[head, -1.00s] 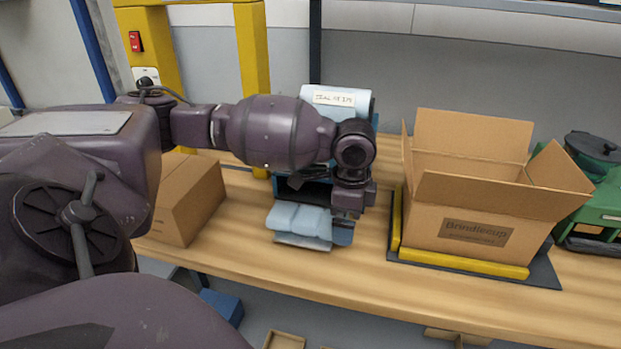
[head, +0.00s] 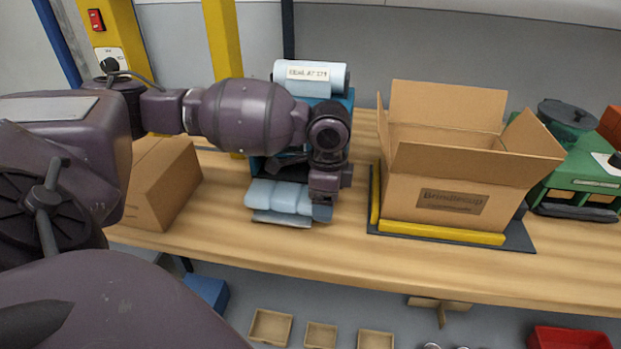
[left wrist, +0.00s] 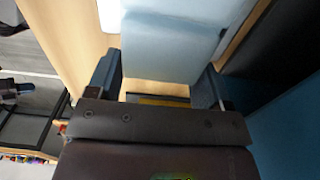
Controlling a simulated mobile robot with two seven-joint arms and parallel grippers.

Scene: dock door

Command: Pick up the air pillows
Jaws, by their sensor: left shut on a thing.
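The air pillows (head: 275,196) are a pale blue, segmented strip at the front of a blue dispenser machine (head: 342,97) on the wooden bench. A roll of pale blue film (head: 292,77) with a white label sits on top of the machine. My left gripper (head: 322,205) reaches down at the right end of the pillows and is shut on them. In the left wrist view the pillows (left wrist: 170,45) fill the space between the two fingers. My right gripper is not in view.
An open cardboard box (head: 440,200) stands on a dark mat with yellow edge bars to the right. A closed carton (head: 160,185) is at the left. A green machine (head: 580,170) is at the far right. Bare bench (head: 300,250) lies in front.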

